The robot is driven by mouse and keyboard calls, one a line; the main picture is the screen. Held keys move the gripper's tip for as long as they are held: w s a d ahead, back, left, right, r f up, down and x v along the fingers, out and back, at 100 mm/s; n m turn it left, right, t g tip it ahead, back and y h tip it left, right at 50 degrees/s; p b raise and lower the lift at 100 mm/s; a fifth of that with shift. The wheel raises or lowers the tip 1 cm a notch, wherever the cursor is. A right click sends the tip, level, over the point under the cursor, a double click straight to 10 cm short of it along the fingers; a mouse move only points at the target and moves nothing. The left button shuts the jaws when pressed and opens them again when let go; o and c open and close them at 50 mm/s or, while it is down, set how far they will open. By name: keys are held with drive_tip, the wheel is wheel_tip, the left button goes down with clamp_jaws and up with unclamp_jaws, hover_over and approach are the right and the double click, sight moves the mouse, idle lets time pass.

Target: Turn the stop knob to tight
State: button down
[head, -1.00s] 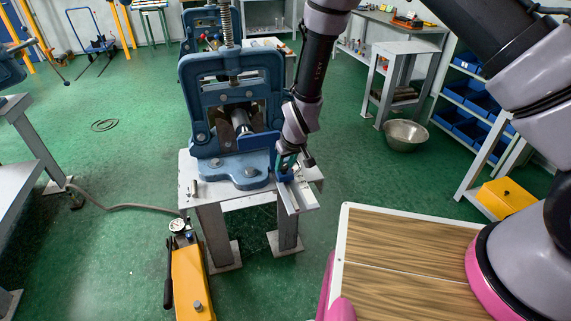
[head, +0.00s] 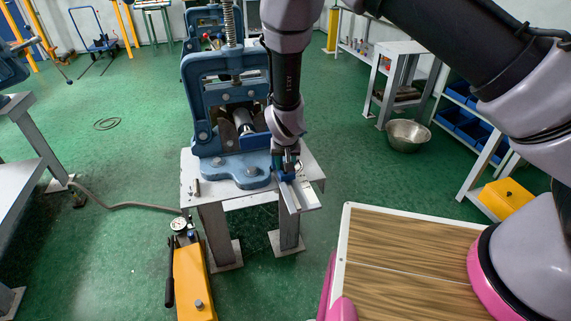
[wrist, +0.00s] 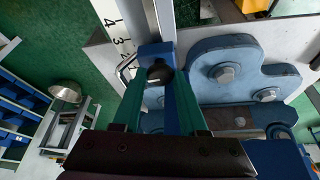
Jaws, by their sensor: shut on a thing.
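The stop knob (wrist: 158,72) is a small dark knob on a blue stop block (wrist: 155,52) in the wrist view. The block sits on a pale metal rail (head: 298,197) with a numbered scale beside it. My gripper (wrist: 160,80) has its two green fingers on either side of the knob and is shut on it. In the head view my gripper (head: 285,165) is at the vise's right side, over the rail's near part. The fingers and wrist hide most of the knob and block there.
The blue pipe vise (head: 228,110) stands on a metal stand (head: 228,195) left of my gripper. A yellow pump (head: 193,275) with a gauge is on the floor in front.

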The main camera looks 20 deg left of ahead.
drive_tip(key=shift+c, duration=2.2)
unclamp_jaws()
drive_tip(key=v, duration=1)
drive_tip(key=shift+r, duration=0.4)
drive_tip(key=shift+s+d, duration=0.15)
